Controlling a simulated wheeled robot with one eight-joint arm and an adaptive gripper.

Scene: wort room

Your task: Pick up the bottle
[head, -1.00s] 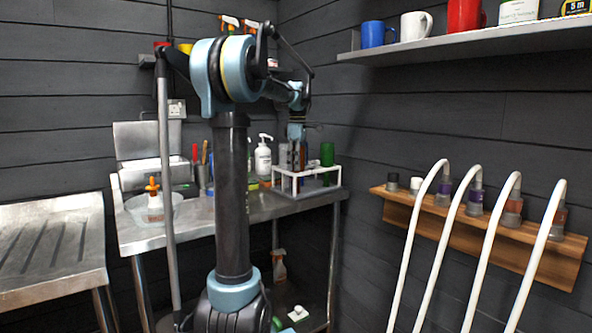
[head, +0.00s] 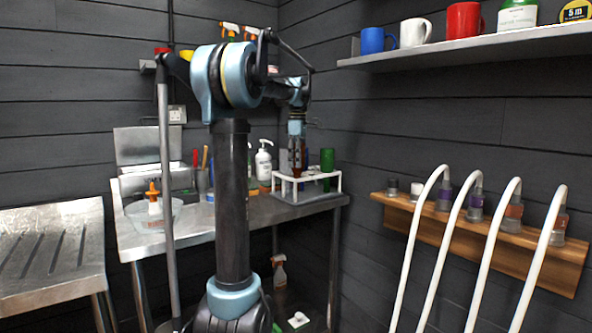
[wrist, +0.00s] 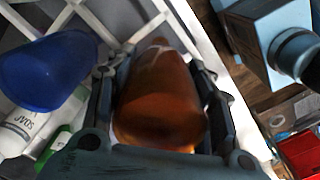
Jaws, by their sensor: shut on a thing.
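The amber-brown bottle (wrist: 160,108) fills the middle of the wrist view, between the two dark fingers of my gripper (wrist: 152,80). The fingers are shut on its sides. In the head view my gripper (head: 297,148) points down over the white-framed rack (head: 312,197) on the steel table, with the brown bottle partly hidden by it. I cannot tell whether the bottle's lower end is clear of the rack. A green bottle (head: 327,161) stands at the rack's right, and a blue bottle (wrist: 48,70) shows left of my gripper in the wrist view.
A white pump bottle (head: 263,162) stands behind the rack on the steel table (head: 225,215). A wooden holder (head: 490,235) with white hoses is on the right wall, below a mug shelf (head: 465,47).

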